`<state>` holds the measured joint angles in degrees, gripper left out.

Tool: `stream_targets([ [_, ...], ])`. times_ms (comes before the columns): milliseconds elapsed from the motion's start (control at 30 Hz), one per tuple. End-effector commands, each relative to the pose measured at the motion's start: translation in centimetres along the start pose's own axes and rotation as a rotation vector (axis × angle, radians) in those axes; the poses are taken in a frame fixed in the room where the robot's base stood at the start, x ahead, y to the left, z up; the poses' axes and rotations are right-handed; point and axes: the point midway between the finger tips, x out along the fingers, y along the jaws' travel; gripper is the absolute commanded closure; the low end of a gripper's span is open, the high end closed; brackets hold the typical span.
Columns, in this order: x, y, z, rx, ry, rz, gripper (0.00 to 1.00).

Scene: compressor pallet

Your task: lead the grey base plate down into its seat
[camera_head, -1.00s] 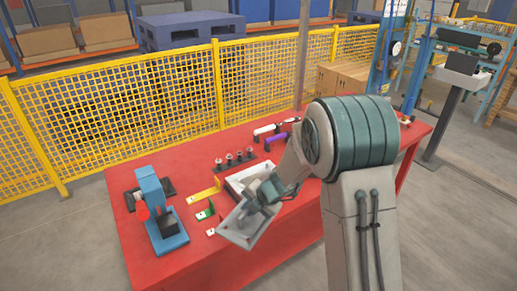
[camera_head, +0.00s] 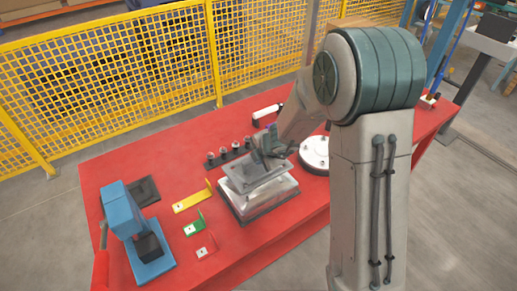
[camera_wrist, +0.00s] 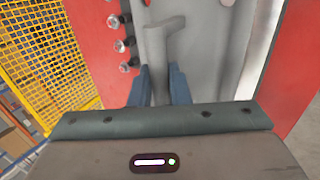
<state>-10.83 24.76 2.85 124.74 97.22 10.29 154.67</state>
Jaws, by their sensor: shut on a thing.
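My gripper (camera_head: 266,152) is shut on the grey base plate (camera_head: 240,176), a flat rectangular plate. In the wrist view the blue fingers (camera_wrist: 158,88) clasp an upright grey post that stands up from the plate (camera_wrist: 205,45). In the head view the plate is over a silver box-shaped housing (camera_head: 262,203) with a dark lower edge, and it covers most of the housing's top. The plate looks slightly tilted and set off toward the back left. I cannot tell whether it touches the housing. The seat itself is hidden beneath it.
A row of several small cylinders (camera_head: 228,153) stands behind the housing. Yellow (camera_head: 190,202), green (camera_head: 194,227) and pale red (camera_head: 206,247) brackets lie to its left, then a blue press-like device (camera_head: 150,260). A round white part (camera_head: 315,152) lies right. The red table (camera_head: 270,240) is clear in front.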

Motion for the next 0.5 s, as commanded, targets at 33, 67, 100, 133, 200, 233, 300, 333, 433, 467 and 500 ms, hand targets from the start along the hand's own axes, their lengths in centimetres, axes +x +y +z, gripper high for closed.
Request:
stream_targets([
  [33, -0.06, 0.11, 0.00, -0.001, 0.000, 0.002, 1.00],
  [67, -0.06, 0.11, 0.00, -0.001, 0.000, 0.002, 1.00],
  [100, -0.05, 0.11, 0.00, -0.001, 0.000, 0.002, 1.00],
  [133, -0.05, 0.11, 0.00, -0.001, 0.000, 0.002, 1.00],
  [200, -0.05, 0.11, 0.01, -0.001, 0.000, 0.002, 1.00],
  [233, -0.06, 0.11, 0.02, 0.000, 0.000, 0.003, 1.00],
  [300, -0.12, 0.10, 0.09, 0.000, 0.000, 0.006, 1.00],
  [333, -0.16, 0.09, 0.14, 0.001, 0.000, 0.008, 1.00],
  [433, 0.14, -0.17, 0.15, 0.002, 0.001, 0.011, 1.00],
  [467, 0.32, -0.28, 0.14, 0.002, 0.001, 0.011, 1.00],
  [500, 0.58, -0.45, 0.15, 0.002, 0.001, 0.011, 1.00],
])
